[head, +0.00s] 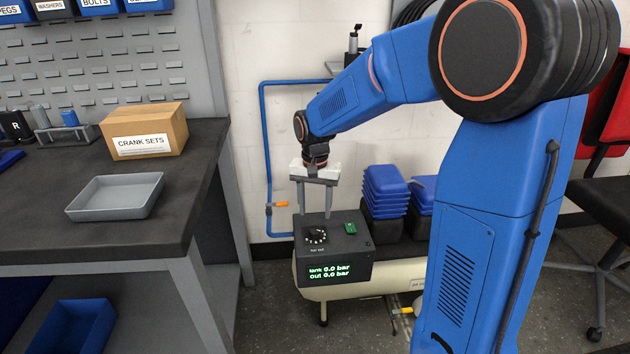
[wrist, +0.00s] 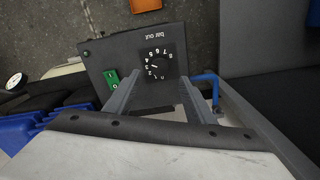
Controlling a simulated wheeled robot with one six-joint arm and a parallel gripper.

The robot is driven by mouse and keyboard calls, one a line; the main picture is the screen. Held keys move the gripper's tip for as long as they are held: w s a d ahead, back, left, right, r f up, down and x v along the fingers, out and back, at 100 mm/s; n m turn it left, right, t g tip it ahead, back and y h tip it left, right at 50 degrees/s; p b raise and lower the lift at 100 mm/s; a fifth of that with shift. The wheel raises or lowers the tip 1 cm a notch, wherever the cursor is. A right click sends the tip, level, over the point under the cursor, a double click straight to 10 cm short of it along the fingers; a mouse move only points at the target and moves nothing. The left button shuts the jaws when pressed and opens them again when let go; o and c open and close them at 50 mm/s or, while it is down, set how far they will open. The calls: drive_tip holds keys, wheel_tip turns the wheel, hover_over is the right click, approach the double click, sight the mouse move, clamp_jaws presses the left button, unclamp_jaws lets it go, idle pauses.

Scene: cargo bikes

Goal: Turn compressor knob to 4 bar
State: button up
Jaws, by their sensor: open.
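The compressor's dark control box (head: 348,246) sits on a cream tank. Its black knob (head: 316,235) has a white number scale around it, labelled "bar out" in the wrist view. The display (head: 329,271) reads tank 0.0 bar and out 0.0 bar. A green switch (head: 350,228) is right of the knob. My gripper (head: 314,214) points down above the box, open, with nothing between its fingers. In the wrist view the fingers (wrist: 158,80) flank the dial, with the knob (wrist: 156,66) between them. The knob's exact pointer setting is too small to read.
Blue bins (head: 386,190) are stacked right of the control box. A blue pipe (head: 266,150) runs along the wall behind. The workbench (head: 120,230) stands at left with a grey tray (head: 117,194) and a crank-set box (head: 148,128). A chair is at far right.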

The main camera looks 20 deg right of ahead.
wheel_tip(320, 180, up, 10)
drive_tip(key=shift+r, duration=0.15)
idle(0.6)
